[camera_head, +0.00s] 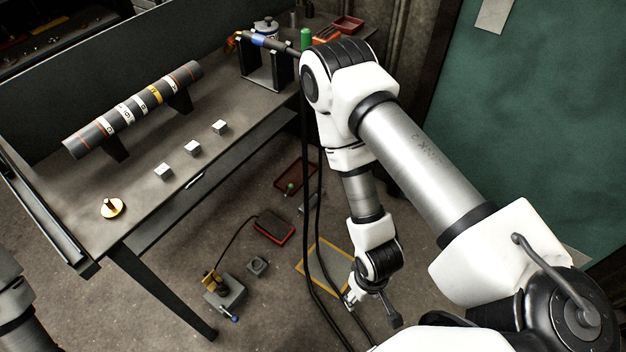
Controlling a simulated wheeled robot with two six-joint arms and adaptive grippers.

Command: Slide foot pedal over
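A dark foot pedal (269,230) with a red edge lies on the floor under the bench's front side. A thin cable runs from it toward a small grey box (226,294) with a brass fitting. A yellow-bordered mat (308,264) lies on the floor to the right of the pedal and is partly hidden by my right arm and hanging black cables. My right gripper (373,307) points down near the mat's lower right side, apart from the pedal. Its fingers are spread and nothing shows between them. Only a piece of my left arm shows at the lower left; its gripper is out of view.
A bench (140,190) holds a banded shaft (133,108) on supports, several small metal blocks and a brass disc (112,208). A bench leg (165,291) stands left of the box. A small dark block (258,266) and a reddish tray (294,177) lie on the floor.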

